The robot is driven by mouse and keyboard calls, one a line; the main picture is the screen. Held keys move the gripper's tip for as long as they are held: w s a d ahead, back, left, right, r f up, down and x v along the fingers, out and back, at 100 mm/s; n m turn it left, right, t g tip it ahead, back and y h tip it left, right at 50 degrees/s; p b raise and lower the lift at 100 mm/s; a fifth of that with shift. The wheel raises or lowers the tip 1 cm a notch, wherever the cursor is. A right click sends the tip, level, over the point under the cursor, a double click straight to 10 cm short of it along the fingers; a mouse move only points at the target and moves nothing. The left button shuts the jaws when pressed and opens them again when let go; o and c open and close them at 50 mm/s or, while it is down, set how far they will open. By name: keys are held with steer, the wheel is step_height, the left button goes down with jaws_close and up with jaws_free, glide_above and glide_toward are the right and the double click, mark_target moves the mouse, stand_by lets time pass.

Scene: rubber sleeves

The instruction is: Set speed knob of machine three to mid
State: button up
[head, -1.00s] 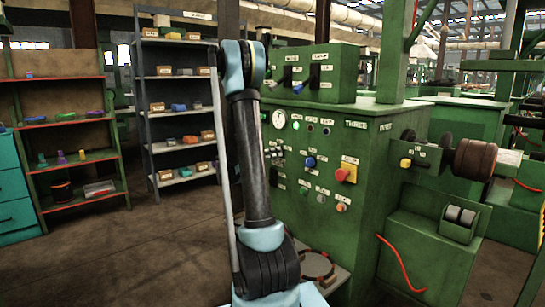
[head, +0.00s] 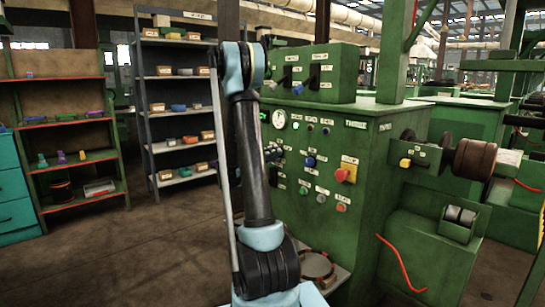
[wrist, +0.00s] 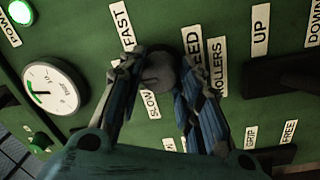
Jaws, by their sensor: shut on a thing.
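Machine three (head: 372,175) is the green cabinet with a "THREE" label in the head view. In the wrist view, a dark round knob (wrist: 158,76) sits on the green panel between a "FAST" label (wrist: 122,27) and a "SLOW" label (wrist: 152,105). A label partly hidden by a finger reads "EED", with "ROLLERS" beside it. My gripper (wrist: 160,66) is shut on the knob, one finger on each side. The fingers hide much of the knob, and I cannot tell where it points. In the head view my arm hides the gripper and knob.
A round white gauge (wrist: 54,95) and a lit green lamp (wrist: 20,12) lie left of the gripper in the wrist view. A dark lever (wrist: 285,75) is at the right. In the head view, a red button (head: 342,175) sticks out from the panel. The floor at the left is clear.

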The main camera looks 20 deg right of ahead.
steer(key=shift+w+f, duration=0.1)
stand_by(0.3)
steer(key=o, duration=1.1)
steer(key=shift+f, duration=0.1)
steer(key=v, duration=1.2)
